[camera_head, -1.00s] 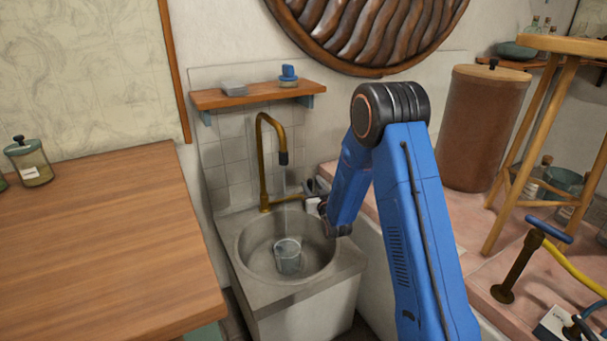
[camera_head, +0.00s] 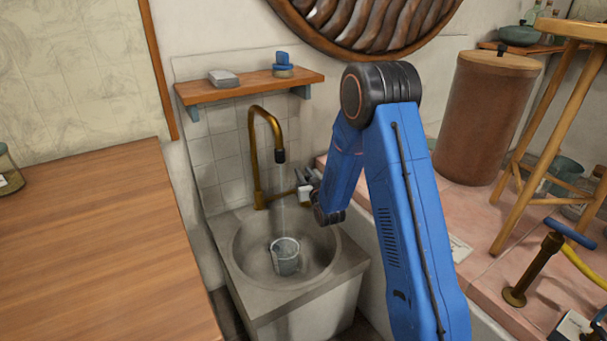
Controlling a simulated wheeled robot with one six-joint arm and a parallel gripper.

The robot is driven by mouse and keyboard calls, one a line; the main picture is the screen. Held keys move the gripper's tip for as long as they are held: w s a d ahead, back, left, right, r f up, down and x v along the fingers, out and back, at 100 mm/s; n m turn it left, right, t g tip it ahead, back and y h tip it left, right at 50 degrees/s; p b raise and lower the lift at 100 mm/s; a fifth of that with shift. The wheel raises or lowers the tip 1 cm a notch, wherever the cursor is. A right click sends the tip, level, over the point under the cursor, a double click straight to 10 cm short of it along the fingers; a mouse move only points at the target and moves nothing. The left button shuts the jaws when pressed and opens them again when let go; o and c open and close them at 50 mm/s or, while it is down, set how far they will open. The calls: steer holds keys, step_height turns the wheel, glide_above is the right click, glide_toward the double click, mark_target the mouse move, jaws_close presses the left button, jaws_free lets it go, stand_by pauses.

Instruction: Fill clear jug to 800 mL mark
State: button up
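The clear jug (camera_head: 286,262) stands upright in the round basin of the stone sink (camera_head: 242,262). The brass tap (camera_head: 256,165) has its dark-tipped spout above the jug. A faint pale streak, like thin running water, shows between spout and jug. The jug's marks and water level are too small to read. My gripper (camera_head: 304,188) is at the tap's right side, by its handle, which is mostly hidden. Whether its fingers are open or shut on the handle is not clear.
A wooden counter (camera_head: 95,250) lies left of the sink. A small shelf (camera_head: 245,88) with a pale block and a blue-topped item hangs above the tap. A pink tiled ledge (camera_head: 480,230) with a brown barrel (camera_head: 485,120) and wooden stool (camera_head: 550,120) is at right.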

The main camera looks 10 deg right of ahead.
jaws_close()
steer(key=shift+w, duration=0.1)
steer(key=shift+w+a+f+g, duration=0.2)
steer(key=shift+w+g, duration=0.2)
steer(key=shift+g, duration=0.3)
steer(key=o, duration=0.5)
jaws_free()
steer(key=shift+s, duration=0.1)
